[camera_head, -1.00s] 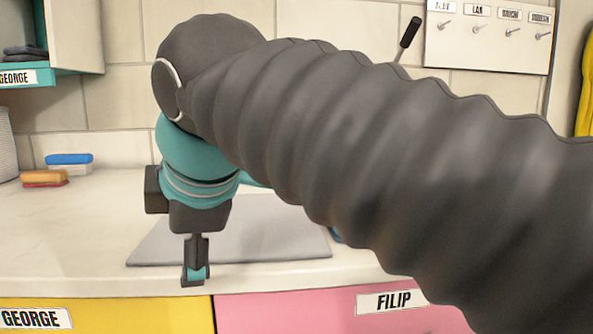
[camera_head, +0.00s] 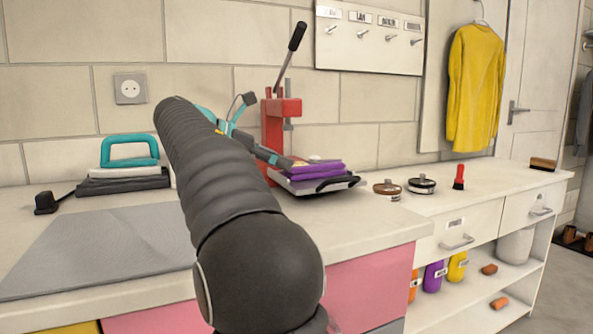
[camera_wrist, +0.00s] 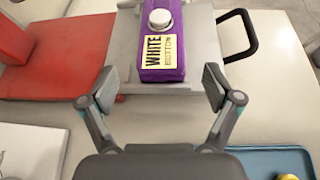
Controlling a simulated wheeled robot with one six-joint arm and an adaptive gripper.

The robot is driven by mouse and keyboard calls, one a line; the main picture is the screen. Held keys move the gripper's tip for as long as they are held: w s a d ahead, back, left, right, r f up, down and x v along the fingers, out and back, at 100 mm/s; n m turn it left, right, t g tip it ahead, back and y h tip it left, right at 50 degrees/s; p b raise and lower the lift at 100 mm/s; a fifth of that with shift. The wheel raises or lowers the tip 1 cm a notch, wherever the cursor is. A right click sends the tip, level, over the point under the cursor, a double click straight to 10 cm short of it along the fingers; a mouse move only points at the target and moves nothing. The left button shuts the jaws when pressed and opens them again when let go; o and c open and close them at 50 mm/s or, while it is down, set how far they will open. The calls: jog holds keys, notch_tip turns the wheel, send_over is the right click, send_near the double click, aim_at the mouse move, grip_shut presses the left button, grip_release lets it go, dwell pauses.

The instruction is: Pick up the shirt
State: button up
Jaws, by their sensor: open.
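A purple folded cloth (camera_head: 314,170), which looks like a folded shirt, lies on the grey plate of a red press in the head view. Contact cannot be told. A yellow shirt (camera_head: 474,88) hangs at the right. In the head view my arm hides much of my gripper.
The red press (camera_head: 274,135) stands behind the cloth, with a raised lever. The grey plate (camera_wrist: 200,75) has a black handle at its right. A teal iron (camera_head: 129,152) stands left. A blue tray (camera_wrist: 270,160) is near.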

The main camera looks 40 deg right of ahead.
aim_at(308, 163)
jog(key=shift+s+d+f+g, duration=0.15)
jog(key=shift+d+g, duration=0.35)
jog(key=shift+d, duration=0.7)
jog(key=x, duration=0.2)
jog(key=b+x, duration=0.1)
jog(key=x, duration=0.1)
jog(key=b+x, duration=0.1)
jog(key=x, duration=0.2)
jog(key=shift+s+d+r, duration=0.1)
jog(key=shift+d+r, duration=0.15)
jog(key=shift+r, duration=0.05)
jog(key=c, duration=1.3)
